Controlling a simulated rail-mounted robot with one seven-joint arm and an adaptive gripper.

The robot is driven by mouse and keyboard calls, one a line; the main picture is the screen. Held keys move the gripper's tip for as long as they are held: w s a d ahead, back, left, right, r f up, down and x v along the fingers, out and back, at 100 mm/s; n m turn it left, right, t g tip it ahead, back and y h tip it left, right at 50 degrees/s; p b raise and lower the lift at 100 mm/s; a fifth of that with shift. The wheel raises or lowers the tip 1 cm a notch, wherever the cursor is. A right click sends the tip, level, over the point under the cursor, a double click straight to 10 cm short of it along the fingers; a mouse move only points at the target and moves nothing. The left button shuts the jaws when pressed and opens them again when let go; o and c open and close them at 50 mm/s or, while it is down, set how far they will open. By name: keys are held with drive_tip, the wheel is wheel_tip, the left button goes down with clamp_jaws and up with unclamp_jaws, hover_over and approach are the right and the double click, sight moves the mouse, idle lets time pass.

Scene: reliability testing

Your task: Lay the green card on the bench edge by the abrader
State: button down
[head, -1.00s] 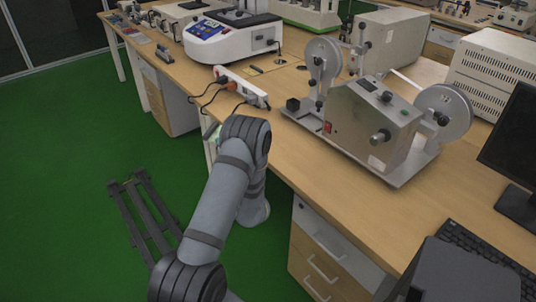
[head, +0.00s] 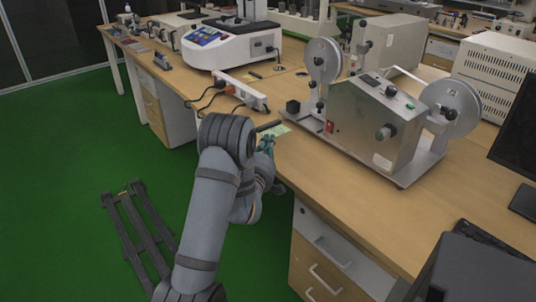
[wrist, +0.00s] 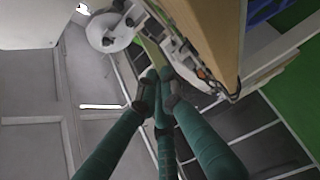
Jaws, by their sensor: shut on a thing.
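My gripper (head: 266,143) shows in the head view at the front edge of the bench, partly hidden by my arm. In the wrist view its teal fingers (wrist: 157,82) are closed together on the pale green card (wrist: 151,50), seen as a narrow strip past the fingertips. In the head view the green card (head: 277,130) is at the bench edge; whether it touches the top I cannot tell. The metal machine with two reels (head: 370,125), which I take for the abrader, stands just to the right of the card.
A white power strip (head: 242,90) with plugs and cables lies left of the card. A small black block (head: 293,107) is close behind. A blue-panelled white instrument (head: 230,42) stands farther back. Bare bench (head: 310,165) lies in front of the reel machine.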

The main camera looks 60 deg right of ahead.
drive_tip(key=shift+f+b, duration=0.55)
drive_tip(key=shift+f, duration=1.1)
drive_tip(key=shift+f, duration=0.4)
drive_tip(key=shift+f+b, duration=0.2)
drive_tip(key=shift+b, duration=0.15)
drive_tip(key=c, duration=2.2)
unclamp_jaws()
drive_tip(key=shift+a+f, duration=0.1)
drive_tip(key=shift+f, duration=0.05)
drive_tip(key=shift+r, duration=0.2)
drive_tip(key=v, duration=0.8)
drive_tip(key=r+v, duration=0.1)
drive_tip(key=v, duration=0.3)
drive_tip(key=shift+w, duration=0.1)
